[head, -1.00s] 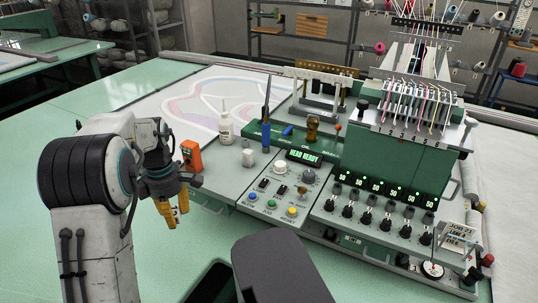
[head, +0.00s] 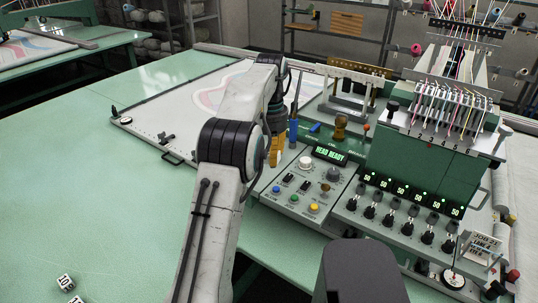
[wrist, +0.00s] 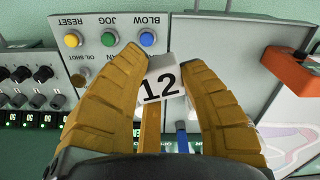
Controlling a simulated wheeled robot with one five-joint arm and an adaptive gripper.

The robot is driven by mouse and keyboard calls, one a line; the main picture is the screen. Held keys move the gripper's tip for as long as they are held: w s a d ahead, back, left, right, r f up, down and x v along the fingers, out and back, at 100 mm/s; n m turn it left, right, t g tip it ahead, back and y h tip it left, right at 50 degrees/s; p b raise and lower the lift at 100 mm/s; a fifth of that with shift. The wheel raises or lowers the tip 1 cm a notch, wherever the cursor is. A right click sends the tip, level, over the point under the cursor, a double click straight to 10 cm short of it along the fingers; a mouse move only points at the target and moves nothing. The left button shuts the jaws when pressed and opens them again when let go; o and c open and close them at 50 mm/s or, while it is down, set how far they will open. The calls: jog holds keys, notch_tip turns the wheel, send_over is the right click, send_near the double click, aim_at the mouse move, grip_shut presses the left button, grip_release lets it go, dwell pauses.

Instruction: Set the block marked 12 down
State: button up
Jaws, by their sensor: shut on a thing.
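The block marked 12 (wrist: 160,84) is white with black digits. In the wrist view it sits between the two yellow fingers of my gripper (wrist: 163,68), which is shut on it. In the head view my gripper (head: 276,155) points down at the left part of the green-and-grey control console (head: 338,200). My arm partly covers it there, and I cannot make out the block in that view. I cannot tell whether the block touches a surface below.
Blue, green and yellow buttons (wrist: 147,39) lie near the block in the wrist view, with an orange device (wrist: 290,71) at right. A block marked 10 (head: 65,282) and another block (head: 76,300) are at the head view's lower left. The green table (head: 110,190) is largely clear.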

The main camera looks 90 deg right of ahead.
jog(key=m, duration=0.1)
jog(key=s+m, duration=0.1)
jog(key=m, duration=0.1)
jog(key=shift+a+r, duration=0.1)
jog(key=shift+r, duration=0.25)
jog(key=shift+a+m, duration=0.15)
jog(key=shift+m, duration=0.95)
jog(key=m, duration=0.3)
jog(key=a+m, duration=0.1)
jog(key=m, duration=0.2)
jog(key=shift+w, duration=0.15)
jog(key=m, duration=0.5)
jog(key=shift+a, duration=0.15)
jog(key=shift+m, duration=0.3)
jog(key=w+d+f+p, duration=0.1)
jog(key=w+d+f, duration=0.1)
jog(key=w, duration=0.1)
jog(key=w+d+f+p, duration=0.1)
jog(key=w+d+f, duration=0.1)
jog(key=w+d, duration=0.1)
jog(key=w+d+f+p, duration=0.1)
jog(key=w+d+f, duration=0.1)
jog(key=w+f, duration=0.1)
jog(key=shift+d+p, duration=0.25)
jog(key=shift+p, duration=0.05)
jog(key=f+p, duration=0.1)
jog(key=p, duration=0.1)
jog(key=shift+f+p, duration=0.15)
jog(key=shift+p, duration=0.15)
jog(key=shift+f, duration=1.4)
